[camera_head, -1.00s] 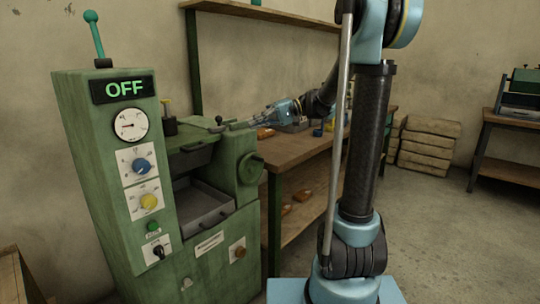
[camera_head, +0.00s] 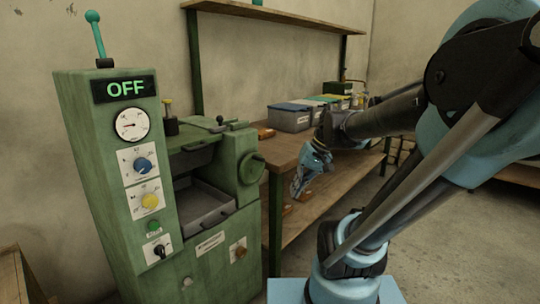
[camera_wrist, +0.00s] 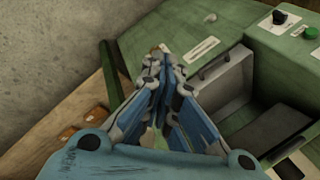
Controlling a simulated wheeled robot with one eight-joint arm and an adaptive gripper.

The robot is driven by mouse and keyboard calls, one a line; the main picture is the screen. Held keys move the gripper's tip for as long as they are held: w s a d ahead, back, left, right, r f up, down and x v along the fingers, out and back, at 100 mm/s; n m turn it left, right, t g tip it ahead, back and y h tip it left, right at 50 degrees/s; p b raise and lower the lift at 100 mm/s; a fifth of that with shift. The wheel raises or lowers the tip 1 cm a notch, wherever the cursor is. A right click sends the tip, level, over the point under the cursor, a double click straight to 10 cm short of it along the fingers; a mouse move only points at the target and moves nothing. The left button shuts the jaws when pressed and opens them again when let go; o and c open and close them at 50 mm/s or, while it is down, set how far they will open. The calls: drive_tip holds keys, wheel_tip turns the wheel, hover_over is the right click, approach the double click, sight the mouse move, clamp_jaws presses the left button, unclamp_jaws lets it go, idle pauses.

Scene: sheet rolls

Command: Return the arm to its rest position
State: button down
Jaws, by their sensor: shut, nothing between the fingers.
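My gripper (camera_head: 297,190) is shut and empty. In the head view it hangs pointing down in front of the wooden workbench, to the right of the green machine (camera_head: 100,170). It touches nothing that I can see. In the wrist view my gripper (camera_wrist: 162,58) points toward the machine (camera_wrist: 185,22), its fingers drawn together at the tips. My arm is folded back at the right of the head view, with its upper links close to the camera.
The machine's display (camera_head: 124,88) reads OFF, and its tray (camera_head: 207,208) looks empty. The workbench (camera_head: 283,157) carries several grey bins (camera_head: 290,119) with coloured tops. A shelf (camera_head: 290,16) runs above it. Open floor lies at the right.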

drive_tip(key=s+d+f+t+h, duration=0.1)
drive_tip(key=s+d+f+h, duration=0.3)
drive_tip(key=s+d+f, duration=0.3)
drive_tip(key=d+f, duration=0.1)
drive_tip(key=d, duration=0.2)
drive_tip(key=shift+d+f+h, duration=0.2)
drive_tip(key=shift+f+h, duration=0.05)
drive_tip(key=shift+h, duration=0.15)
drive_tip(key=shift+a, duration=0.1)
